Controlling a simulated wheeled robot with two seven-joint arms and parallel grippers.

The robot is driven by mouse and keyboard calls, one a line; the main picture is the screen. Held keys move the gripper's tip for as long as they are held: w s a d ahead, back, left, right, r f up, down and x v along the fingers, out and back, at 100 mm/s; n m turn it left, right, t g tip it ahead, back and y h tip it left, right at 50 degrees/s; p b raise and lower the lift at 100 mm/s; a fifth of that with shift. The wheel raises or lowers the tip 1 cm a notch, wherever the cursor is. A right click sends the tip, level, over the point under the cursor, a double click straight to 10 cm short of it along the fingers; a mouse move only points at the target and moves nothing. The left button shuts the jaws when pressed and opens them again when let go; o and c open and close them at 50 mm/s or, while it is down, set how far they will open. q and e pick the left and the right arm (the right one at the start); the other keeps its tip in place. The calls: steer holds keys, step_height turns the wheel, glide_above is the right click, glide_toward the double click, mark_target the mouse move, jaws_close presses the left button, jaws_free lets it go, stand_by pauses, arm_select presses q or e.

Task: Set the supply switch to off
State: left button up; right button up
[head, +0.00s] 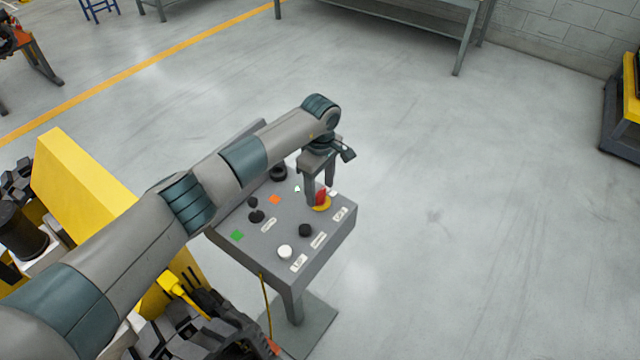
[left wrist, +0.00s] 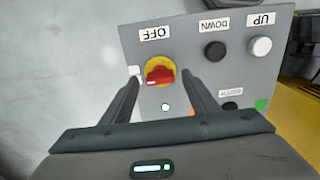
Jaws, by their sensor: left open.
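The supply switch (head: 321,196) is a red knob on a yellow round base, on the grey control panel (head: 327,240). In the left wrist view the red knob (left wrist: 159,76) lies nearly crosswise, with an OFF label (left wrist: 155,33) beyond it. My left gripper (head: 320,194) is above the panel, pointing down. In the left wrist view its open fingers (left wrist: 161,82) stand on either side of the knob, with gaps visible. Whether they touch it in depth I cannot tell. In the head view a finger hides part of the switch. My right gripper is not in view.
The panel also bears a black DOWN button (left wrist: 214,50), a white UP button (left wrist: 260,47), other black knobs (head: 256,216) and a small lit lamp (left wrist: 165,107). A yellow tracked carrier (head: 85,185) stands left of the panel. The floor to the right is clear.

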arm_select(q)
steer(key=shift+f, duration=0.25)
steer(key=c, duration=1.1)
steer(key=shift+o, duration=0.2)
